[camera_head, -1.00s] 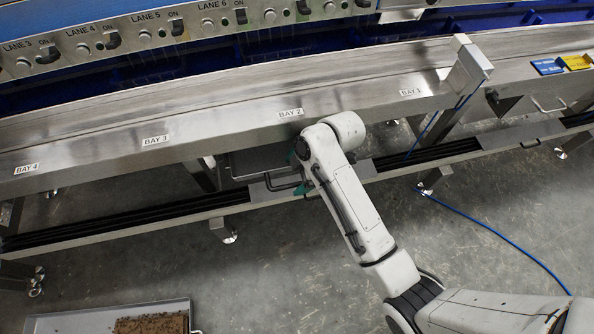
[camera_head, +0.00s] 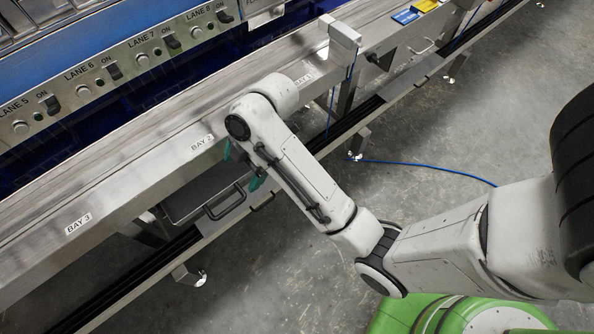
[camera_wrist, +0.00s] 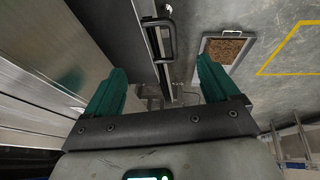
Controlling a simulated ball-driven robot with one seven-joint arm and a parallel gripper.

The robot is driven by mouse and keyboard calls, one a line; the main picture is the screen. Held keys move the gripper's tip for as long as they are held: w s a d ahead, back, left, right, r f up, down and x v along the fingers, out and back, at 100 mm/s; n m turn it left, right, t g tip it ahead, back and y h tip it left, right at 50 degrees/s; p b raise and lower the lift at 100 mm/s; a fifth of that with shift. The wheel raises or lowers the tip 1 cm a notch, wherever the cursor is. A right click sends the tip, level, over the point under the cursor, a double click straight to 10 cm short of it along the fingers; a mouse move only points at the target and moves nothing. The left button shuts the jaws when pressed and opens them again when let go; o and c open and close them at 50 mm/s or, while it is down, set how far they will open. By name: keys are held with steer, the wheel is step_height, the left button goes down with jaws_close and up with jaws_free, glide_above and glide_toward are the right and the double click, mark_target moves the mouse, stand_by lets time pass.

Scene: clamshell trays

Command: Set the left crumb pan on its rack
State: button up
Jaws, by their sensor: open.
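A dark crumb pan (camera_head: 190,198) with a black bar handle (camera_head: 226,203) sits under the bench at BAY 2, at the front rail. In the wrist view this pan (camera_wrist: 115,30) is at the top, with its handle (camera_wrist: 158,40) near the top middle. My gripper (camera_wrist: 161,66) is open and empty, its two green fingers apart. In the head view my gripper (camera_head: 243,167) is partly hidden by my arm, close to the handle's right. A second, light-rimmed pan (camera_wrist: 204,60) filled with brown crumbs lies on the floor, right of the handle in the wrist view.
The steel bench (camera_head: 120,185) with bay labels runs diagonally above the dark lower rail (camera_head: 150,275). A bench post (camera_head: 344,80) stands to the right. A blue cable (camera_head: 430,169) lies on the floor. The grey floor in front of the rail is largely open.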

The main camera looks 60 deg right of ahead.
steer(key=s+d+f+m+g+h, duration=0.1)
steer(key=s+d+f+m+h, duration=0.1)
steer(key=s+m, duration=0.5)
steer(key=s+d+f+m+h, duration=0.1)
steer(key=s+f+m+h, duration=0.1)
steer(key=s+m, duration=0.6)
steer(key=s+f, duration=0.1)
steer(key=s, duration=0.4)
steer(key=shift+d+g, duration=0.4)
